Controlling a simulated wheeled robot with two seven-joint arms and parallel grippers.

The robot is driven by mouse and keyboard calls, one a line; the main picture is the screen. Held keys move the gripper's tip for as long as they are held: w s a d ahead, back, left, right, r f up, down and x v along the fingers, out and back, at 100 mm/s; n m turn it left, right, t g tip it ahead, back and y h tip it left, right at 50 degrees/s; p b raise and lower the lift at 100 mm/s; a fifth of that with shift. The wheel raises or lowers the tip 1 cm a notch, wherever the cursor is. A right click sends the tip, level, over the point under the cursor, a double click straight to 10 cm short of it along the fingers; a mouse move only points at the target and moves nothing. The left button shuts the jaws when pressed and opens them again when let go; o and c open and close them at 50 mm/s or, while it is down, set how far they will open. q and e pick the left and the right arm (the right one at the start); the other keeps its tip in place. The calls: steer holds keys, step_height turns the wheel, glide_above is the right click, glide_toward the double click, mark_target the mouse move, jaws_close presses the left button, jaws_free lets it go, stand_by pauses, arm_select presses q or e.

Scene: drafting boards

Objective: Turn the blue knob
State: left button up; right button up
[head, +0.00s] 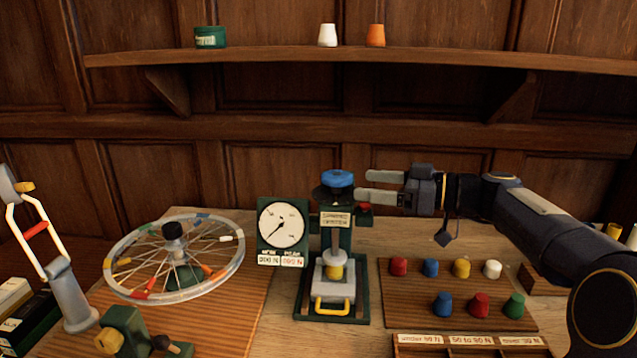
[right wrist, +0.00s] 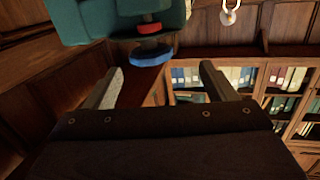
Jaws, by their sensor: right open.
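The blue knob (head: 338,178) sits on top of a dark green press (head: 338,238) that stands on the bench beside a dial gauge (head: 283,225). My right gripper (head: 362,184) comes in from the right at about the knob's height. It is open and empty, its fingertips just to the right of the knob. In the right wrist view the blue knob (right wrist: 150,56) shows beyond and between the two spread fingers (right wrist: 161,68), under the upturned press. I see no contact. My left gripper is not in view.
A spoked wheel (head: 127,270) lies left of the gauge. A red knob (head: 365,209) is on the press's right side. A wooden board (head: 408,304) with several coloured knobs lies right of the press, below my right arm. A shelf (head: 270,57) runs along the wall above.

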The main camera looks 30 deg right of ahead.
mark_target(335, 174)
steer(key=shift+w+d+r+n+y, duration=0.15)
steer(key=shift+w+n+y, duration=0.15)
steer(key=shift+w, duration=0.55)
steer(key=p+x, duration=0.1)
steer(key=x, duration=0.5)
steer(key=shift+r, duration=0.1)
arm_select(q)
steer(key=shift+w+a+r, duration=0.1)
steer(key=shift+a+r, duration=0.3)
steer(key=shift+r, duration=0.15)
arm_select(e)
steer(key=shift+w+a, duration=0.45)
steer(key=shift+w, duration=0.05)
